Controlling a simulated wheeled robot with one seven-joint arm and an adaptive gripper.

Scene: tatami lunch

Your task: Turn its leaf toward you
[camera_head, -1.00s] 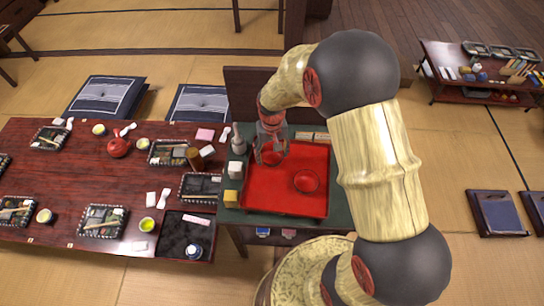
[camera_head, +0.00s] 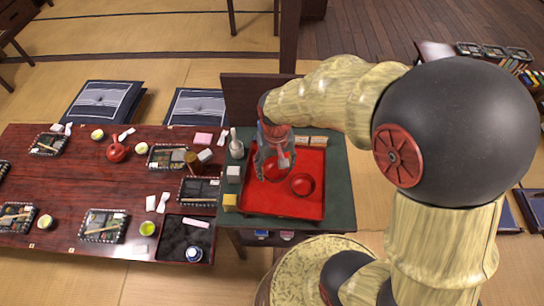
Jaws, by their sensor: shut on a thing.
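A red bowl (camera_head: 274,174) is at the upper middle of a red tray (camera_head: 272,208). My gripper (camera_head: 273,163) reaches down over it and is shut on it, with the fingers hiding part of its rim. I cannot tell whether the bowl touches the tray. A second red bowl (camera_head: 302,184) sits on the tray just to the right, very close to the held one. No leaf can be made out on either bowl at this size.
The tray lies on a green-topped stand (camera_head: 340,190). A yellow block (camera_head: 230,202), a white block (camera_head: 233,174) and a grey pot (camera_head: 237,150) line its left edge. A dark red table (camera_head: 60,200) with boxes and cups stands to the left. The tray's front is bare.

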